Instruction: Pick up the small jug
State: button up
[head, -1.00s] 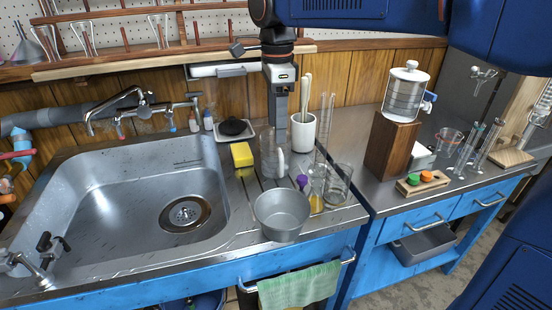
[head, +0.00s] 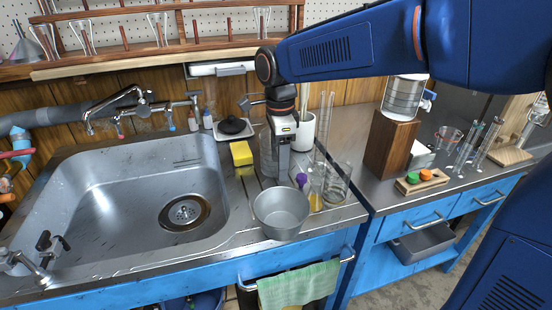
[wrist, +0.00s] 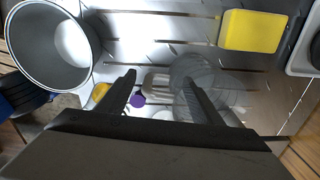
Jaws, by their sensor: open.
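The small jug (head: 267,158) is clear, with a pale handle on its right side in the earlier view. It stands on the drainboard behind the metal pot and is partly hidden by my gripper (head: 283,172). In the wrist view, the jug's clear round body (wrist: 215,78) lies around and beyond the right finger. My gripper (wrist: 158,82) is open, and a pale part that looks like the jug's handle shows between its fingers. I cannot tell whether either finger touches it.
A grey metal pot (head: 281,213) stands in front of the jug. A yellow sponge (head: 241,153) lies to its left, beside the sink (head: 120,200). A purple-topped item (head: 301,180), a glass beaker (head: 337,180) and a white pot (head: 304,133) crowd the right side.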

jog(key=shift+f, duration=0.3)
jog(key=shift+c, duration=0.7)
jog(key=c, duration=1.3)
jog(key=shift+r, duration=0.25)
